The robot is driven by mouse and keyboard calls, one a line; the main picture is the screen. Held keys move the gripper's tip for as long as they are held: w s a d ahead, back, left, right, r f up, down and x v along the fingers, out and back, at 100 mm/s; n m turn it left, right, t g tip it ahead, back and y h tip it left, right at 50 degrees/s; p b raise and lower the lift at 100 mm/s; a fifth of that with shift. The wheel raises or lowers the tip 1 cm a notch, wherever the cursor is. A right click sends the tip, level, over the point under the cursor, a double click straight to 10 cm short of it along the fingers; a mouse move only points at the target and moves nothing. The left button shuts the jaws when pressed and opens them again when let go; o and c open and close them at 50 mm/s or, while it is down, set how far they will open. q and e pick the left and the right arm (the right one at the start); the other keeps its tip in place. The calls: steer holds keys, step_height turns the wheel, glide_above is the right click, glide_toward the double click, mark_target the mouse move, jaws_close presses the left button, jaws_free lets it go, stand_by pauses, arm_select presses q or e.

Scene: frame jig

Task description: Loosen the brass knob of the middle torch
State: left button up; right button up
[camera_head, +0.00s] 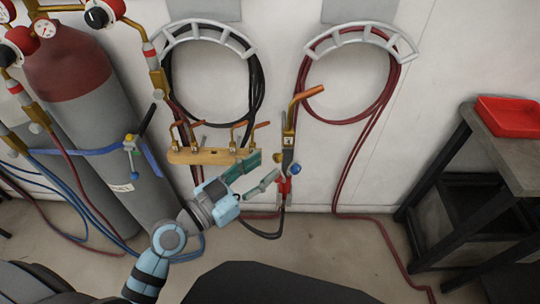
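An upright torch (289,135) with a bent copper tip stands at the picture's centre, with a blue knob (295,168) and a red part low on it. A tan rail (208,157) with several copper-tipped pieces is left of it, on the wall. Nothing shows between the fingers. My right gripper is not in view.
Gas cylinders (68,65) with gauges stand at the left, held by a blue strap. Black hose (259,88) and red hose (386,95) hang on wall holders. A dark bench (465,185) with a red tray (508,117) stands at the right. Hoses trail over the floor.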

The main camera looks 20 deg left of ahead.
mark_target(276, 159)
arm_select(q)
steer(key=x, duration=0.3)
steer(key=shift+w+d, duration=0.1)
steer(key=shift+w, duration=0.05)
steer(key=shift+c, duration=0.4)
jaws_close()
